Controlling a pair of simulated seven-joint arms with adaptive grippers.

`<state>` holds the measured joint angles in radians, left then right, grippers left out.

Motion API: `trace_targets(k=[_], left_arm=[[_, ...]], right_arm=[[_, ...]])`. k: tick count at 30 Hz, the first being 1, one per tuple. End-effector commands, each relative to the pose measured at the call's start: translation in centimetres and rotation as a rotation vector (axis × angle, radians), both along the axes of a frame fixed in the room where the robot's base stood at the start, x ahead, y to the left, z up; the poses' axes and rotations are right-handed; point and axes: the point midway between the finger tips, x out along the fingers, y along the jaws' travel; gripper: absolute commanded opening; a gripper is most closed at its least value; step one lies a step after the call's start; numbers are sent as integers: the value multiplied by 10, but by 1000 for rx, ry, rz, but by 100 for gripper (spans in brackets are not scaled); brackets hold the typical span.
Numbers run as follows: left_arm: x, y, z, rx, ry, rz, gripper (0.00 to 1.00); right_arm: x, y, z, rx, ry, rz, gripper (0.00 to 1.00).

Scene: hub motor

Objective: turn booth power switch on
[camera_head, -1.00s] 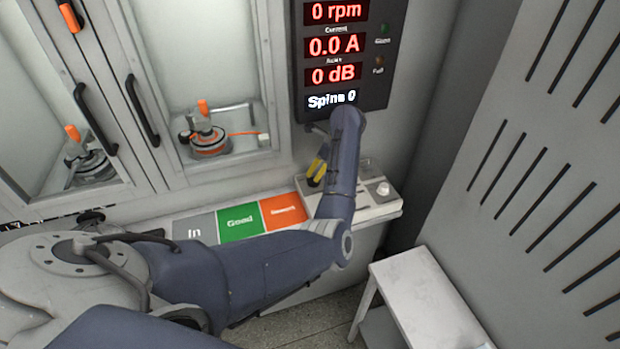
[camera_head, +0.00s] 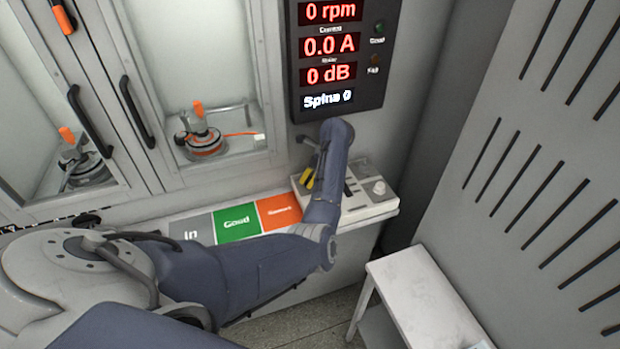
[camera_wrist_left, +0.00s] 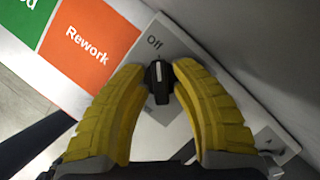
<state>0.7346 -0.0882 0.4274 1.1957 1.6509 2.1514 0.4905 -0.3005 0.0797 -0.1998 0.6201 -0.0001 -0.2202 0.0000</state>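The power switch is a small black rotary knob (camera_wrist_left: 159,84) with a white pointer mark, on a light panel in the left wrist view. Its pointer faces the "Off" label (camera_wrist_left: 154,41). My left gripper (camera_wrist_left: 160,70) has its yellow fingers on either side of the knob, with little or no gap; contact is not clear. In the head view my left gripper (camera_head: 308,178) reaches down to the left part of the light console (camera_head: 372,208), under the display. My forearm covers part of the console there. My right gripper is not in view.
The display (camera_head: 330,45) reads 0 rpm, 0.0 A and 0 dB. In, Good (camera_head: 237,222) and Rework (camera_head: 279,210) areas lie left of the console. A glazed cabinet holds a motor fixture (camera_head: 203,138). A white stool (camera_head: 425,295) stands front right.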

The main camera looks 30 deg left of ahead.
Motion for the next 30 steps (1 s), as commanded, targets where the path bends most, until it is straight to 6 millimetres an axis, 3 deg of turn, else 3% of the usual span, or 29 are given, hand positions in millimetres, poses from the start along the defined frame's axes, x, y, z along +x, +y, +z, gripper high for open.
trace_targets(k=[6,19,30], left_arm=[[0,0,0,0,0,0,0],[0,0,0,-1,-1,-48,0],[-1,0,0,-1,-2,-331,0]], right_arm=[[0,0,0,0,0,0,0],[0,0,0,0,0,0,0],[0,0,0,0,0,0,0]])
